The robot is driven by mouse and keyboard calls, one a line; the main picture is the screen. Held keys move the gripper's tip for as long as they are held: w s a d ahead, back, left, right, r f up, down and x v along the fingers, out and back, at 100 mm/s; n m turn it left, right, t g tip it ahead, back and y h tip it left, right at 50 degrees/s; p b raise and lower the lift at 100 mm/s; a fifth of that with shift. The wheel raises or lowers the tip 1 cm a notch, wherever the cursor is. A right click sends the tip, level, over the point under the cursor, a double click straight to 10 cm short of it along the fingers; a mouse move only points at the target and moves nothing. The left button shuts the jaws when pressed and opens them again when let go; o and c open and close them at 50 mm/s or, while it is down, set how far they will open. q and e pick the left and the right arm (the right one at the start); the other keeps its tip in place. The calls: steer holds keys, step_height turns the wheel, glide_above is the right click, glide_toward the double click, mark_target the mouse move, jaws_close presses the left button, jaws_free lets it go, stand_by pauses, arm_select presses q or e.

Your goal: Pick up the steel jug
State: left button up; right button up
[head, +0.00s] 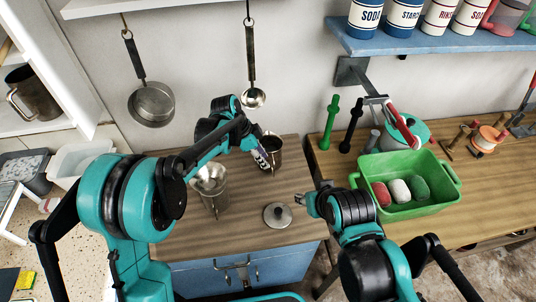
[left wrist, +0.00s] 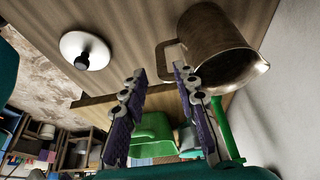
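The steel jug (head: 273,149) stands upright on the wooden top of the blue cabinet, near the wall, partly hidden behind my left gripper (head: 262,157). In the left wrist view the jug (left wrist: 218,50) is close, with its handle pointing toward my fingers. My left gripper (left wrist: 160,72) is open there, and the handle shows between its two fingertips. I cannot tell whether they touch it. My right gripper (head: 312,203) is low beside a round metal lid with a knob (head: 277,215); its finger opening is unclear.
A tall metal container (head: 212,190) stands left of the jug, partly under my left arm. A green tub (head: 418,208) with several coloured pieces sits on the right bench. A pan (head: 152,104) and a ladle (head: 253,97) hang on the wall.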

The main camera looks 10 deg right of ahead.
mark_target(274, 172)
arm_select(q)
steer(key=b+x, duration=0.3)
steer(key=x, duration=0.7)
steer(key=shift+d+f, duration=0.1)
steer(key=shift+f, duration=0.25)
steer(key=shift+r, duration=0.1)
steer(key=shift+c, duration=0.3)
jaws_close()
